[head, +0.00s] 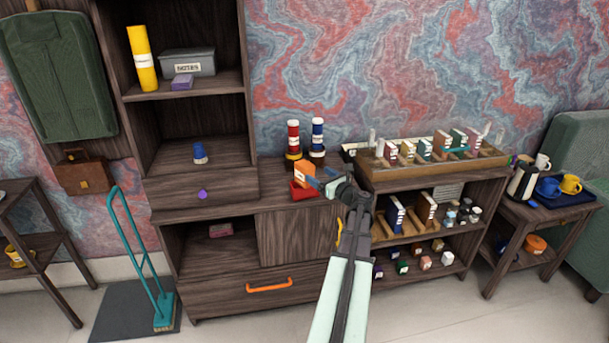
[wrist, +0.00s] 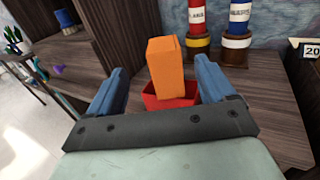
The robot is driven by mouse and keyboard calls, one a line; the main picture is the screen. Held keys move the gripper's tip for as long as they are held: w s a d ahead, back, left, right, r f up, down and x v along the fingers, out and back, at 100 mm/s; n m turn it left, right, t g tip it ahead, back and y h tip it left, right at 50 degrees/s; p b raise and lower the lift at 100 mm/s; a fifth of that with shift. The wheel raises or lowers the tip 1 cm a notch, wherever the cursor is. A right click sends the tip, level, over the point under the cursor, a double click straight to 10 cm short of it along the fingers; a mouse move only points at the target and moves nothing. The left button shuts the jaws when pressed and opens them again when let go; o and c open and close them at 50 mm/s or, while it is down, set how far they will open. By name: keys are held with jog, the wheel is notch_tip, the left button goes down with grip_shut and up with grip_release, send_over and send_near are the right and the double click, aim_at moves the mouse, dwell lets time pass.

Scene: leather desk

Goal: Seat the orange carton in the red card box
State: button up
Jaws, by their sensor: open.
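The orange carton (wrist: 166,68) stands in the red card box (wrist: 171,100), a little tilted, with most of its height above the box rim. In the head view the carton (head: 304,174) and the box (head: 302,192) are on the desk top in front of two labelled cylinders. My gripper (wrist: 160,85) is open, with its blue fingers apart on either side of the carton. I see gaps between the fingers and the carton. In the head view my gripper (head: 320,182) is just right of the carton. The carton's lower end is hidden inside the box.
A red cylinder (head: 293,140) and a blue cylinder (head: 317,138) stand on dark bases close behind the box. A wooden tray (head: 430,174) with several small boxes lies to the right. The desk top to the left is clear.

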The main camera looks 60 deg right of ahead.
aim_at(302, 162)
jog(key=x, duration=1.2)
jog(key=shift+d, duration=0.25)
jog(key=shift+s, duration=0.1)
